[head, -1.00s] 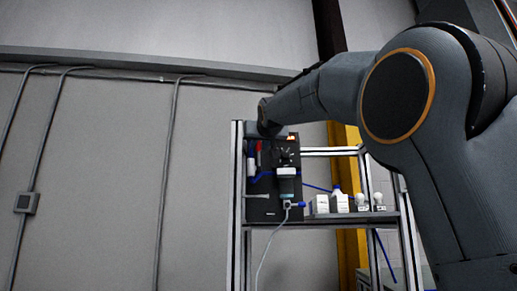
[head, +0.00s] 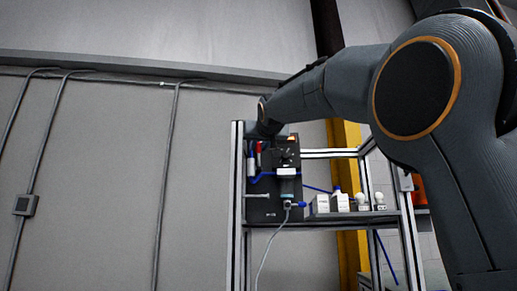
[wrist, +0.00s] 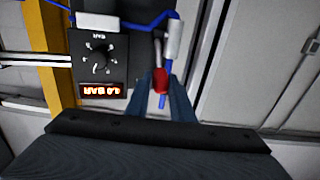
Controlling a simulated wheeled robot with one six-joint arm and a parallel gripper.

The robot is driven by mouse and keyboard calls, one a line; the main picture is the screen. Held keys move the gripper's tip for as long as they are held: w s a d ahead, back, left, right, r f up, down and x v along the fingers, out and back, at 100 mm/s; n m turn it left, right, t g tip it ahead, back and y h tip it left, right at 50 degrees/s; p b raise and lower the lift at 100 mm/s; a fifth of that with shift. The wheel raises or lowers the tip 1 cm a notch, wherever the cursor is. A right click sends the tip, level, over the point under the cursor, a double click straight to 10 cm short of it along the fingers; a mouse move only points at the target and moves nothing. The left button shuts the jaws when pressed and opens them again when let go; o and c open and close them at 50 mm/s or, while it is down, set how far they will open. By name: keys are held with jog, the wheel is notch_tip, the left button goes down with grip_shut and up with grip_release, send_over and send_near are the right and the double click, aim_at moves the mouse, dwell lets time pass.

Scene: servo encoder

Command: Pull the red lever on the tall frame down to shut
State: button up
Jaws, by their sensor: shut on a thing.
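The red lever (wrist: 160,82) sits between the two blue-grey fingers of my gripper (wrist: 163,76) in the wrist view, and the fingers are shut on it. In the head view a small red part of the lever (head: 259,147) shows at the upper left of the black panel (head: 262,211). My gripper's fingers are mostly hidden there behind the end of my arm, at the top of the panel. The panel is mounted on the tall metal frame (head: 237,200).
A dial (wrist: 100,60) and a lit red display (wrist: 101,90) are beside the lever. A white cylinder (wrist: 172,38) with blue tubing is close to the fingertips. White boxes (head: 340,202) and bulbs stand on the frame's shelf. A yellow post (head: 346,250) is behind.

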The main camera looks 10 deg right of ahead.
jog(key=shift+a, duration=0.1)
jog(key=shift+s+a+f+b, duration=0.15)
jog(key=shift+s+f+b, duration=0.4)
jog(key=shift+b, duration=0.55)
jog(key=shift+f, duration=0.15)
jog(key=shift+s+a+f+b, duration=0.15)
jog(key=shift+s+f+b, duration=0.4)
jog(key=shift+b, duration=0.5)
jog(key=shift+w, duration=0.1)
jog(key=shift+f, duration=0.2)
jog(key=shift+s+a+f+b, duration=0.1)
jog(key=shift+s+f+b, duration=0.15)
jog(key=shift+f+b, duration=0.6)
jog(key=shift+r, duration=0.15)
